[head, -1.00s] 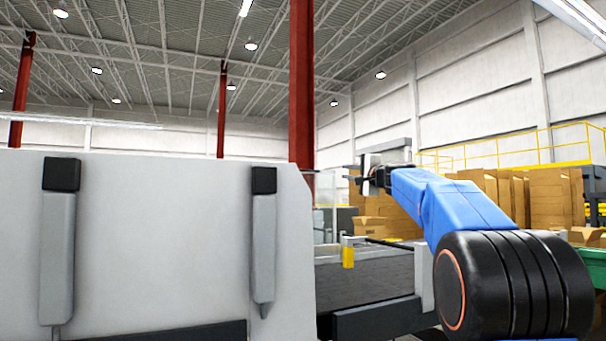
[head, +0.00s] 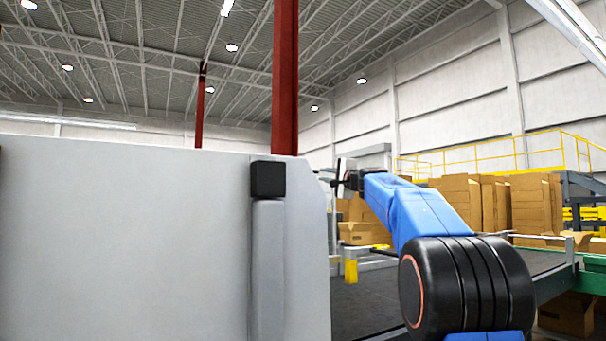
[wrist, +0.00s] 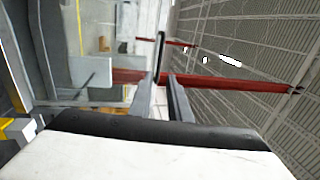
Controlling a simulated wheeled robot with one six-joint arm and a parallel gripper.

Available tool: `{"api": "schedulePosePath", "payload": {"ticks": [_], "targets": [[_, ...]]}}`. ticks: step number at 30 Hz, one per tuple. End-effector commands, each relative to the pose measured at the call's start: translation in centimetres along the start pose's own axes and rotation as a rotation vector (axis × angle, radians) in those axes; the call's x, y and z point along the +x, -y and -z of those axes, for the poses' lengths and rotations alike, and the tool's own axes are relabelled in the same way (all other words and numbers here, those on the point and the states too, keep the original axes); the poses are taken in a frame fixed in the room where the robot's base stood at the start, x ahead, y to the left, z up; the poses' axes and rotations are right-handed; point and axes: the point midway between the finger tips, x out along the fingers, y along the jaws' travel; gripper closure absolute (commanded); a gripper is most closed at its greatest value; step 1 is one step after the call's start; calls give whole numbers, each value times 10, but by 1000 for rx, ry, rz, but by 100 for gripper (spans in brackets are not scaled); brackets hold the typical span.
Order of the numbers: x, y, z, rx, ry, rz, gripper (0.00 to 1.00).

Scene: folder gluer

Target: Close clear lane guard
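My gripper (head: 333,182) is at the end of my blue arm, beside the right edge of the large grey panel in the head view. In the wrist view its two fingers (wrist: 161,88) stand apart with a gap between them. A dark narrow upright bar or loop (wrist: 160,52) shows in line with that gap, at or just beyond the fingertips. I cannot tell whether the fingers touch it. The clear lane guard cannot be made out with certainty; a pale, see-through-looking panel (wrist: 88,74) shows left of the fingers in the wrist view.
A large grey machine panel (head: 120,240) with a black-capped post (head: 268,240) fills the left foreground. A dark conveyor bed (head: 370,300) lies behind and right of it. Stacked cartons (head: 490,203), yellow railings (head: 500,150) and a red column (head: 285,80) stand farther back.

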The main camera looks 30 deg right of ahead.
Motion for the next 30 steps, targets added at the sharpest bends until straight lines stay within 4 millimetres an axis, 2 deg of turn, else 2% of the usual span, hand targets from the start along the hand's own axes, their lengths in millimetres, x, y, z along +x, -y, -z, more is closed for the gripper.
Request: {"api": "schedulePosePath", "payload": {"ticks": [15,30], "targets": [[77,-2,0,0,2,-1,83],[136,-2,0,0,1,0,83]]}}
